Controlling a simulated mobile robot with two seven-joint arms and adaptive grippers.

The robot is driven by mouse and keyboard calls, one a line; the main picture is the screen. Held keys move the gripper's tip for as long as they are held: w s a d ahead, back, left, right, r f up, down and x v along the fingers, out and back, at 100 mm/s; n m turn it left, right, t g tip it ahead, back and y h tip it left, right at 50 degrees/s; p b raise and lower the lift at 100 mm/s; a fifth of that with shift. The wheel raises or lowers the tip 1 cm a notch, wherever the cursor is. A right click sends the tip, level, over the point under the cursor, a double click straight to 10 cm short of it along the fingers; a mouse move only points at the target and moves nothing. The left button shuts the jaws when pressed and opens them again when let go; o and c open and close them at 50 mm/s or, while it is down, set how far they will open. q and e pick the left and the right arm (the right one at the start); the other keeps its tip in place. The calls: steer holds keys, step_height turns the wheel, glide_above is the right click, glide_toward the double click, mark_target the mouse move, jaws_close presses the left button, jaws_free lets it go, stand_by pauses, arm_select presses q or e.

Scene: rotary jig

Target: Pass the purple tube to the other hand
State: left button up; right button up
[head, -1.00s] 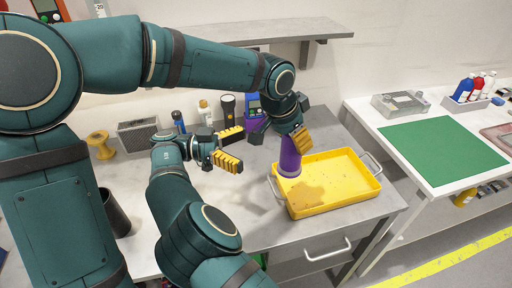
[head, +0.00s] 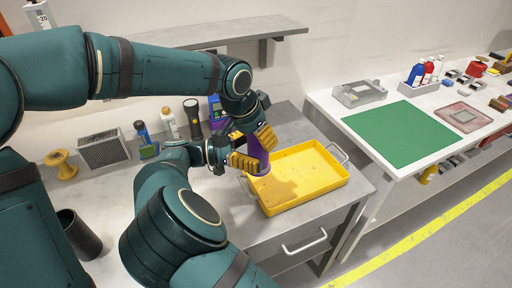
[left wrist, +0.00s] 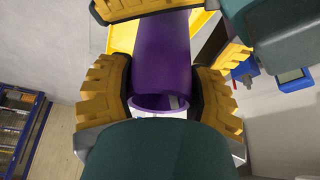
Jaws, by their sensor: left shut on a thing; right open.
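The purple tube (head: 257,154) is held upright at the left corner of the yellow tray. My left gripper (head: 262,136) is shut on its upper part from above. In the left wrist view the tube (left wrist: 162,60) sits between the left gripper's yellow pads (left wrist: 168,95), its open end facing the camera. My right gripper (head: 244,163) is open beside the tube, lower than the left one, its yellow pads partly hiding it. The right gripper's pads also show at the top of the left wrist view, on both sides of the tube. Whether they touch it cannot be told.
The yellow tray (head: 318,192) stands on the grey bench at right. A black flashlight (head: 192,118), bottles and a grey box (head: 103,149) stand along the back. A dark cup (head: 79,233) is at left. A side table with a green mat (head: 402,134) lies further right.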

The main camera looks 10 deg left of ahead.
steer(key=c, duration=1.4)
arm_select(q)
steer(key=o, duration=1.4)
steer(key=shift+r, duration=0.1)
steer(key=v, duration=1.1)
steer(key=shift+s+a+r, duration=0.15)
steer(key=shift+a+r, duration=0.05)
steer(key=shift+r, duration=0.15)
